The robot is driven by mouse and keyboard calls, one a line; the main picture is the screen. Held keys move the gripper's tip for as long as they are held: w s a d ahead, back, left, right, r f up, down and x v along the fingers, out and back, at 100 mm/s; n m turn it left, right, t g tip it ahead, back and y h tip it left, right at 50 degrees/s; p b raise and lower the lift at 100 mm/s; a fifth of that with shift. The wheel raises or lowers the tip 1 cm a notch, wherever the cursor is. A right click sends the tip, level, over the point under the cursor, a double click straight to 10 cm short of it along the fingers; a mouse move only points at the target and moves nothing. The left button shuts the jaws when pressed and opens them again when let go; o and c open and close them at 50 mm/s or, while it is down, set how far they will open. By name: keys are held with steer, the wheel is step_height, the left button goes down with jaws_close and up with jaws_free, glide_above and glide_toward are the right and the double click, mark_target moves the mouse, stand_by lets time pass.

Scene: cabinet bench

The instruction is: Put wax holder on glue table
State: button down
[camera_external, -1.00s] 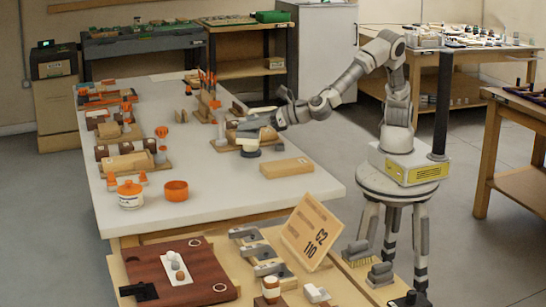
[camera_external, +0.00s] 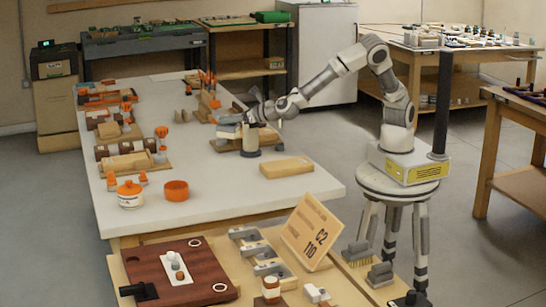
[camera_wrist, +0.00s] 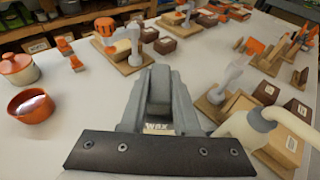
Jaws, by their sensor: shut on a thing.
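My gripper (camera_external: 230,127) is over the right side of the long white table (camera_external: 215,200).
A lidded pot (camera_external: 130,195) and an orange bowl (camera_external: 176,190) stand near the front left. Tool stands line the table's left side; its middle is clear.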

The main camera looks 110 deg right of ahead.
steer(key=shift+w+a+f+b, duration=0.5)
steer(key=shift+w+a+f, duration=0.5)
steer(key=shift+a+f, duration=0.75)
steer(key=shift+w+a+f+b, duration=0.45)
steer(key=shift+w+a+f, duration=0.55)
steer(key=shift+a+f, duration=0.8)
steer(key=shift+w+a+f+b, duration=0.5)
steer(key=shift+w+a+f, duration=0.5)
steer(key=shift+a+f, duration=0.75)
steer(key=shift+d+f, duration=0.3)
steer(key=shift+f, duration=0.05)
steer(key=shift+f, duration=0.15)
steer(key=c, duration=0.6)
jaws_free()
steer(key=shift+c, duration=0.2)
